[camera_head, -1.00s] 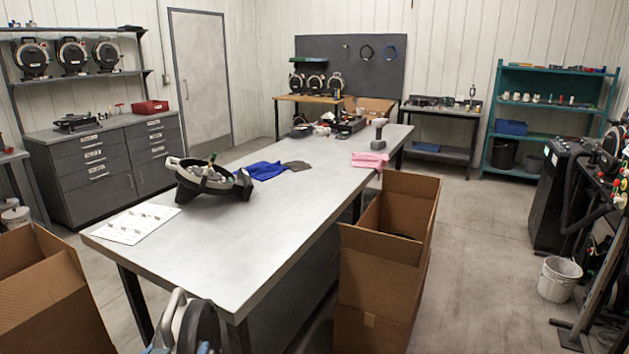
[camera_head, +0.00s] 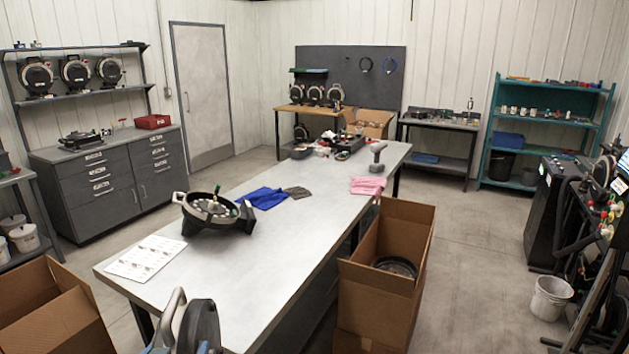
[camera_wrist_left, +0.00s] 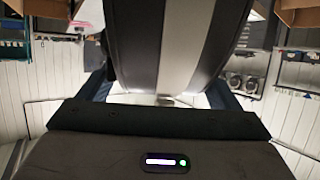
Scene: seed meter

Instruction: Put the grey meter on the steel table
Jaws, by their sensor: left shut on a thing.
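The grey meter (camera_head: 205,325), a round dark body with a light grey rim and handle, shows in part at the bottom of the head view. It covers part of the steel table's near edge. My left gripper (camera_wrist_left: 160,92) is shut on it; in the left wrist view the dark and light grey striped meter (camera_wrist_left: 185,45) stands between the blue fingers. In the head view only a little blue of this gripper shows at the bottom edge. My right gripper is not in view.
On the table are another round meter (camera_head: 212,212), a printed sheet (camera_head: 145,258), blue cloth (camera_head: 262,198), pink cloth (camera_head: 368,185) and a grey drill (camera_head: 377,155). An open carton (camera_head: 375,300) holding a dark round part stands right of the table, another carton (camera_head: 50,315) left.

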